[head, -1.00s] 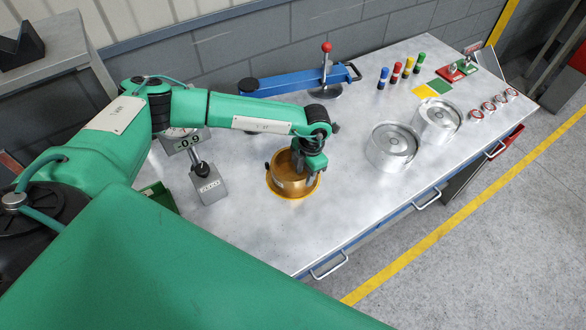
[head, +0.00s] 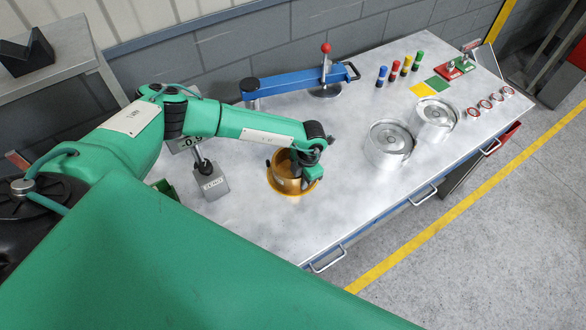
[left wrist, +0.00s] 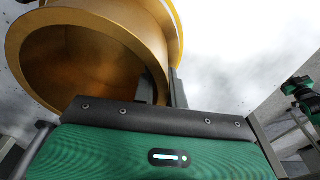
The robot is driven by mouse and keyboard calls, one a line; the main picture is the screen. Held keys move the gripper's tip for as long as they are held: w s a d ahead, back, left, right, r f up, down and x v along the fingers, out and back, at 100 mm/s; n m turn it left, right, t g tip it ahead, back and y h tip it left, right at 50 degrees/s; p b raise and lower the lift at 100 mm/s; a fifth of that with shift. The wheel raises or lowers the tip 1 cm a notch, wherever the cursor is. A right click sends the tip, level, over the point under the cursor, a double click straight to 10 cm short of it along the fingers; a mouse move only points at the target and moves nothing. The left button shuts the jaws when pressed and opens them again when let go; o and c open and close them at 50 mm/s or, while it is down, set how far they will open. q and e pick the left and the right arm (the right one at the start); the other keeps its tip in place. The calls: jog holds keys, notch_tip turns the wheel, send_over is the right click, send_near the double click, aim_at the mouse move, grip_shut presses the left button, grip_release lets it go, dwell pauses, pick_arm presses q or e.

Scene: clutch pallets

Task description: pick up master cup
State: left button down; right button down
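The master cup, a gold round cup (head: 281,171) with a wide flange at its base, stands upright on the metal bench. My left gripper (head: 309,178) reaches down at the right side of its rim. In the left wrist view the cup's open mouth (left wrist: 75,65) fills the upper left. My left gripper's fingers (left wrist: 163,88) straddle the cup's wall, one inside and one outside, close together with the wall between them. A green and black arm part shows at the right edge of the left wrist view; no right gripper is clearly visible.
A gauge stand (head: 211,181) stands close left of the cup. Two silver round parts (head: 389,145) are to the right, and a blue lever arm (head: 300,80) is behind. Several coloured pegs and small rings stand farther right. The bench front is clear.

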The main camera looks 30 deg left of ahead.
dwell(0.9)
pick_arm(q)
jog(key=shift+w+r, duration=0.1)
dwell(0.3)
jog(key=shift+w, duration=0.1)
jog(key=shift+r, duration=0.15)
